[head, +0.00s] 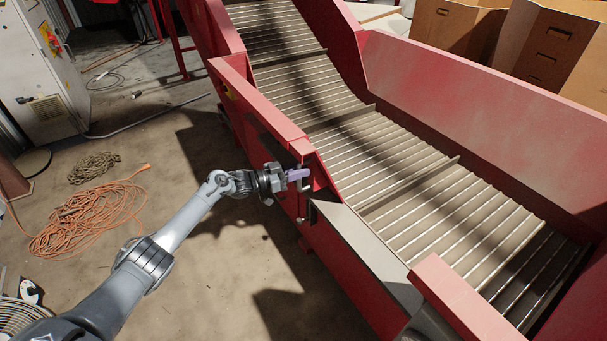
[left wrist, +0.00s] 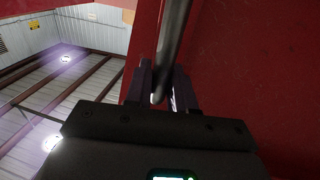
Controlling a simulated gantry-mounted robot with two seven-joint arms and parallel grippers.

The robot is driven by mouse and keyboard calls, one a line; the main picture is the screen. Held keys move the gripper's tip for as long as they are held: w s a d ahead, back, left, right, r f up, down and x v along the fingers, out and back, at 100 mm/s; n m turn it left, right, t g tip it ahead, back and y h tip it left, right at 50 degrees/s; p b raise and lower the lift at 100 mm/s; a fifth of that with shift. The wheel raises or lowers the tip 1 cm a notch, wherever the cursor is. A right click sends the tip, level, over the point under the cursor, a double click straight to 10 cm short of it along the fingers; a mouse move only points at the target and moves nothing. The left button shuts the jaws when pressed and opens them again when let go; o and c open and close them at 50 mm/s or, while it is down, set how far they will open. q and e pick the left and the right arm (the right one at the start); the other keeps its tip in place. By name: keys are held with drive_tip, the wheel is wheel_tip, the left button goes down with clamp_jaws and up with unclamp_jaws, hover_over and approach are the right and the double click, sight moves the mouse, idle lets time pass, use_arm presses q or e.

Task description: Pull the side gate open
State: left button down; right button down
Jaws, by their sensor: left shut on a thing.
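The red side wall of the conveyor (head: 259,98) runs along the near side, with a lower section topped by a grey sloped plate (head: 371,246). My left gripper (head: 300,175) is at this wall, where the high part meets the lower section. Its fingers (left wrist: 166,88) are shut on a metal bar handle (left wrist: 171,45), which passes between them in the left wrist view. Red panel surface (left wrist: 245,60) fills the right of that view. The gate's outline is hard to make out, and I cannot tell how far open it stands. My right gripper is not in view.
The slatted conveyor belt (head: 390,165) lies beyond the wall. An orange cable coil (head: 88,218) and a smaller tan coil (head: 93,167) lie on the floor at left. A grey cabinet (head: 45,75) stands at upper left. Floor beside the wall is mostly clear.

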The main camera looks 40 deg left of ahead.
use_arm(q)
drive_tip(key=shift+f, duration=0.1)
drive_tip(key=c, duration=1.1)
unclamp_jaws()
drive_tip(key=shift+s, duration=0.1)
drive_tip(key=shift+s+a, duration=0.1)
drive_tip(key=shift+s, duration=0.05)
drive_tip(key=shift+p+v, duration=2.75)
drive_tip(key=shift+v, duration=2.4)
